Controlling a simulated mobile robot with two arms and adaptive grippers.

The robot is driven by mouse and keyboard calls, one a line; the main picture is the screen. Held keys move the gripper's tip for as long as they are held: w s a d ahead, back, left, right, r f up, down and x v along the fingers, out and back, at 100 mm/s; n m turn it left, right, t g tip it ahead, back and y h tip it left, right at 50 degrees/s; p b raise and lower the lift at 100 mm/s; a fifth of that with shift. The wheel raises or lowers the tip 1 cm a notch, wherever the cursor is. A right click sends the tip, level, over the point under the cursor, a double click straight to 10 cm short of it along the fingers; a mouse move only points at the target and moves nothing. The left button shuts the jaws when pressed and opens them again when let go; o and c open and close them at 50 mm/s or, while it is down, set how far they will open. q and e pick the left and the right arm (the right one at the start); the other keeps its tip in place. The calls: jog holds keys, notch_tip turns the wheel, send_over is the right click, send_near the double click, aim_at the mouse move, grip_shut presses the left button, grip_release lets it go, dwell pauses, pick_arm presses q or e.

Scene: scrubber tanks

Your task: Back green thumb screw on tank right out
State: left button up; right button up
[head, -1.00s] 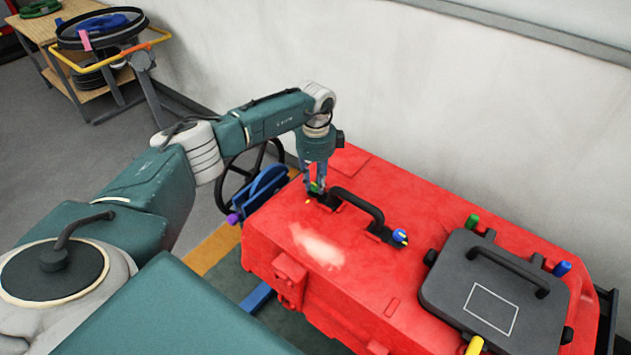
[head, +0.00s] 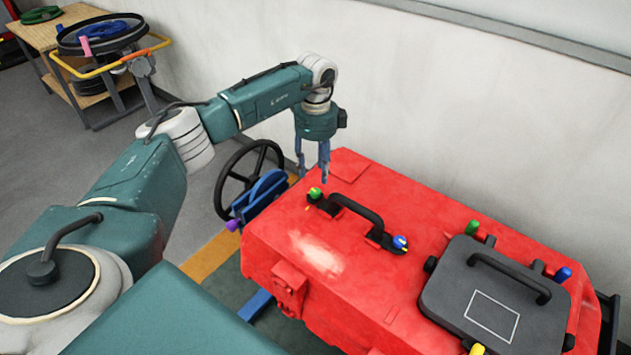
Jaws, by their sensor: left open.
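The red tank (head: 330,253) fills the middle right, with a black handle (head: 358,208) on its top. A green thumb screw (head: 315,193) sits at the handle's left foot and a blue one (head: 400,242) at its right foot. Another green knob (head: 473,228) stands at the back left corner of the grey lid (head: 455,285). My left gripper (head: 313,176) points down just above and behind the handle's green screw, open, with nothing visible between its fingers. The gap between fingertips and screw is small. My right gripper is out of view.
A blue knob (head: 562,275) and a yellow knob (head: 477,349) stand by the grey lid. A black handwheel (head: 232,180) and a blue part with a purple knob (head: 233,225) are left of the tank. A wall runs behind; a cart (head: 97,88) stands far left.

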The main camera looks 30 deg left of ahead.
pick_arm(q)
jog(key=shift+r, duration=1.7)
